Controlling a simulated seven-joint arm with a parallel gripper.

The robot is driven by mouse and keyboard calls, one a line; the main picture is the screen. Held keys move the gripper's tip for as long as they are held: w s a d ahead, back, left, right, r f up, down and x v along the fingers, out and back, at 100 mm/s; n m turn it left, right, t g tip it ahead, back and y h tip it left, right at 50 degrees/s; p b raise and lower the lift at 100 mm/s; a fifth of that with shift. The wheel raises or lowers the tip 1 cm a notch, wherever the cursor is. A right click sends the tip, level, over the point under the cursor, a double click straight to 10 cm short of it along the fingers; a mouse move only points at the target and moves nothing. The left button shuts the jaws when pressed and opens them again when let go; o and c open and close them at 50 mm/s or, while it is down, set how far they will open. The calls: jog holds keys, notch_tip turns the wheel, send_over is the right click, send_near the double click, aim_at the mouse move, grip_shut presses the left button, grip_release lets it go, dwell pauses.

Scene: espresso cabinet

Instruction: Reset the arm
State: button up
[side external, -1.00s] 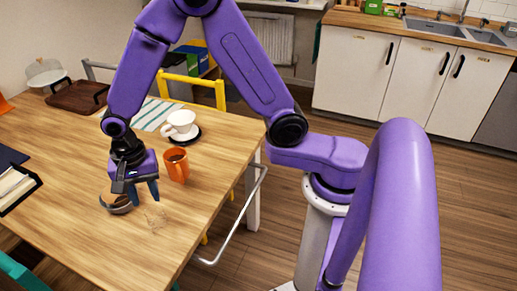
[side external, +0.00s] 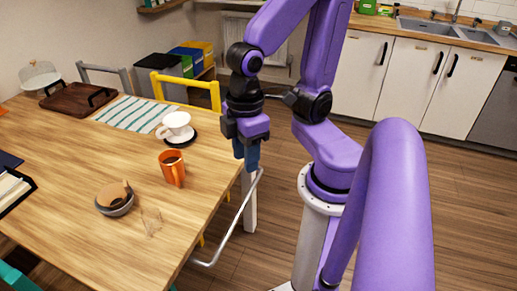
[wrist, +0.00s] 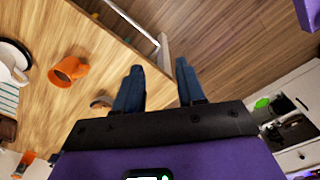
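My gripper (side external: 247,155) hangs pointing down just off the right edge of the wooden table (side external: 75,160) in the side external view. In the wrist view its two blue fingers (wrist: 160,88) are apart with only floor and table edge showing between them. It holds nothing. My arm is folded back close to its column.
An orange mug (side external: 172,167) stands on the table, with a white cup (side external: 176,122) on a dark saucer behind it. A grey bowl (side external: 113,206) with something brown in it and a small clear object (side external: 151,221) are nearer. A yellow chair (side external: 186,80) stands at the back.

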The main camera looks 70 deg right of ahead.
jog(key=shift+s+d+r+n, duration=0.1)
jog(key=shift+s+d+n, duration=0.3)
jog(key=shift+s+n, duration=0.15)
jog(key=shift+s+d+r+n, duration=0.1)
jog(key=shift+s+d+n, duration=0.3)
jog(key=shift+s, duration=0.25)
dwell(0.5)
